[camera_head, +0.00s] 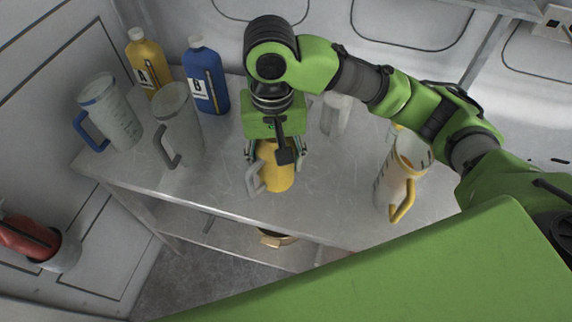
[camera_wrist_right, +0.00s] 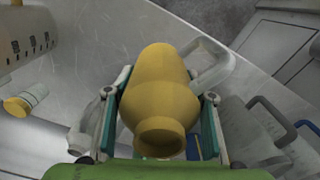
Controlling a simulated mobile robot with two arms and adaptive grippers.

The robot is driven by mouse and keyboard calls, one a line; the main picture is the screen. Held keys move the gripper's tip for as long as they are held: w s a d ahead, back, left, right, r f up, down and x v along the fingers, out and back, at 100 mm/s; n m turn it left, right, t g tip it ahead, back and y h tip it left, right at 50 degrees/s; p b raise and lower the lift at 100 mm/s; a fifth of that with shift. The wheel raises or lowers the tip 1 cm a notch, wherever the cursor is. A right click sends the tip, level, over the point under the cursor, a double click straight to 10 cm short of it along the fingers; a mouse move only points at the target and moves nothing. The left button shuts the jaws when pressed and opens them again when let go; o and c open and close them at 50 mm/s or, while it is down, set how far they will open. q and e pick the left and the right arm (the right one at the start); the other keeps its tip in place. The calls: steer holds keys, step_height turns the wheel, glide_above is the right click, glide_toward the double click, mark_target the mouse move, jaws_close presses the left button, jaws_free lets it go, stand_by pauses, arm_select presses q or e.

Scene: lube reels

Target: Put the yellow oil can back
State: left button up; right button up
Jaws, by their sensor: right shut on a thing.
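The yellow oil can (camera_head: 277,172) has a rounded body and a grey handle. My right gripper (camera_head: 275,152) is shut on it from above, near the front edge of the metal table. In the right wrist view the can (camera_wrist_right: 158,92) sits between the two fingers of the gripper (camera_wrist_right: 160,115), with its handle at the upper right. I cannot tell whether its base touches the table. My left gripper is in neither view.
The metal table (camera_head: 230,195) holds a yellow bottle (camera_head: 146,68), a blue bottle (camera_head: 206,80), and clear jugs with a blue handle (camera_head: 112,112) and a grey handle (camera_head: 178,118) at left. A yellow-handled jug (camera_head: 398,178) stands right. The table's middle is partly clear.

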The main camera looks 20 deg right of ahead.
steer(key=w+d+f, duration=0.1)
steer(key=f, duration=0.1)
steer(key=w+d+f+p, duration=0.1)
steer(key=f, duration=0.2)
steer(key=w+d+f+p, duration=0.1)
steer(key=f, duration=0.2)
steer(key=shift+w+f, duration=0.1)
steer(key=shift+w, duration=0.2)
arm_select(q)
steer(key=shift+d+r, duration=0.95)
arm_select(e)
steer(key=shift+f, duration=0.3)
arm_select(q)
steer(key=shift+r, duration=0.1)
arm_select(e)
steer(key=shift+f, duration=0.1)
steer(key=o, duration=1.5)
steer(key=shift+o, duration=0.2)
arm_select(q)
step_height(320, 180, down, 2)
steer(key=shift+b, duration=1)
arm_select(e)
step_height(320, 180, up, 12)
